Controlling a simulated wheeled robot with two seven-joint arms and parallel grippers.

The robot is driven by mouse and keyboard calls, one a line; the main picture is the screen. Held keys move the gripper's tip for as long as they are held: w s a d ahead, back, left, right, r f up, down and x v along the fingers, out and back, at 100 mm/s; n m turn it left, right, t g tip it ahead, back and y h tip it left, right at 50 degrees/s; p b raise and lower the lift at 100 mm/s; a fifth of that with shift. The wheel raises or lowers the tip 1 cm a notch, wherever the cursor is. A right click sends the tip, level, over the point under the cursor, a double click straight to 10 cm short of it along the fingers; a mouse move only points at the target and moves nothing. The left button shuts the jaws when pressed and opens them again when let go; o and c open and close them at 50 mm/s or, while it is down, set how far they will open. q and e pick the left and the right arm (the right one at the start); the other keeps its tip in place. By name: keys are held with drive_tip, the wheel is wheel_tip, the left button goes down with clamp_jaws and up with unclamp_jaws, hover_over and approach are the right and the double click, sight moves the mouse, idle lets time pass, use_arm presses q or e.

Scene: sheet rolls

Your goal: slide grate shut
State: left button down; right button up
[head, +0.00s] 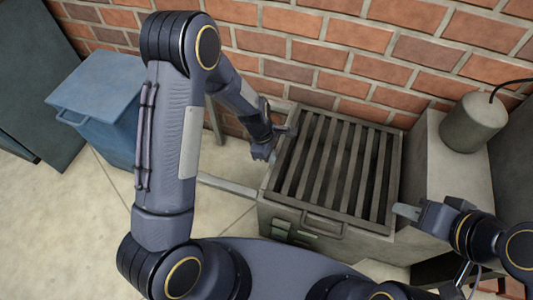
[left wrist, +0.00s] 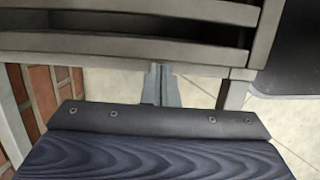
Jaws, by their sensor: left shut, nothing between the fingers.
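The grate (head: 333,168), a grey metal frame with several parallel bars, lies across the top of a grey box-like unit (head: 285,222). A bar handle (head: 324,224) shows at its front edge. Dark gaps show between the bars. My left gripper (head: 280,138) is at the grate's left side, shut and empty; whether it touches the frame I cannot tell. In the left wrist view, its closed fingers (left wrist: 160,85) point at a slatted grey edge (left wrist: 130,46). My right gripper (head: 406,211) is beside the unit's front right corner, its fingertips too small to judge.
A grey rail (head: 228,185) sticks out left of the unit. A blue bin (head: 98,100) stands at the left by the brick wall (head: 340,40). A grey cylinder (head: 474,122) with a cable sits on a cabinet (head: 435,165) at the right. Floor is clear at the left front.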

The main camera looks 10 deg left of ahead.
use_arm(q)
drive_tip(key=shift+d, duration=0.3)
drive_tip(key=a+r+p, duration=0.3)
drive_tip(key=a+r, duration=0.4)
drive_tip(key=r, duration=0.2)
drive_tip(key=shift+w+r+p, duration=0.3)
drive_tip(key=shift+r+p, duration=0.05)
